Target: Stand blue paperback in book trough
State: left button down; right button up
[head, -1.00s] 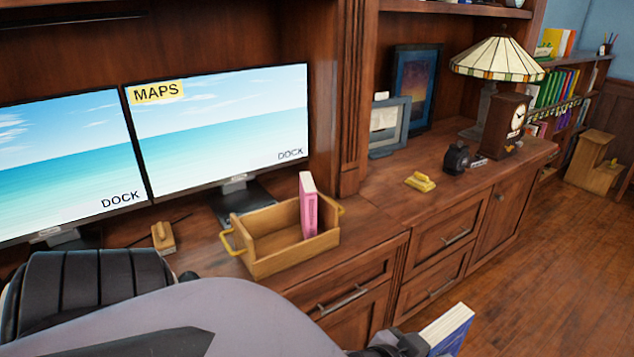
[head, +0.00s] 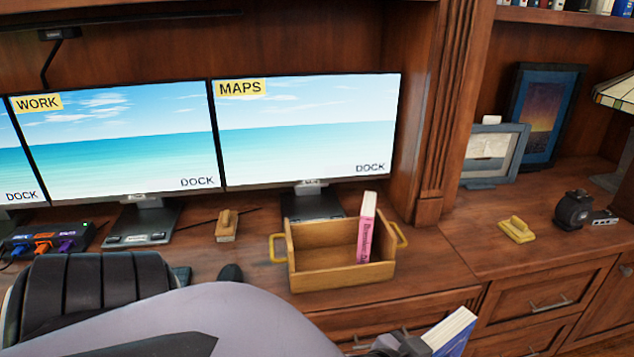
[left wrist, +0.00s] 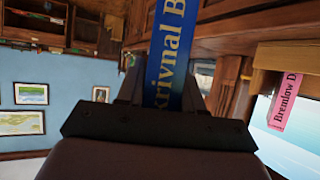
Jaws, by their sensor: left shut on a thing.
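The blue paperback (head: 451,333) shows at the bottom of the head view, tilted, with its white page edge up. My left gripper (head: 405,345) is shut on it; in the left wrist view the blue spine (left wrist: 172,55) with yellow lettering sits between the fingers (left wrist: 168,95). The wooden book trough (head: 340,275), with yellow end handles, stands on the desk beyond and to the left of the held book. A pink book (head: 366,230) stands upright at its right end; the rest of the trough is empty. My right gripper is not in view.
Monitors (head: 305,135) stand behind the trough. A wooden block-like item (head: 227,226) and a dark mouse (head: 230,273) lie to its left. A black chair (head: 90,295) is at front left.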

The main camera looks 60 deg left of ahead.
aim_at(338, 263)
jog(key=i+l+u, duration=0.2)
jog(key=u, duration=0.25)
jog(key=i+l+u, duration=0.2)
jog(key=u, duration=0.3)
jog(key=i+l+u, duration=0.15)
jog(key=l+u, duration=0.3)
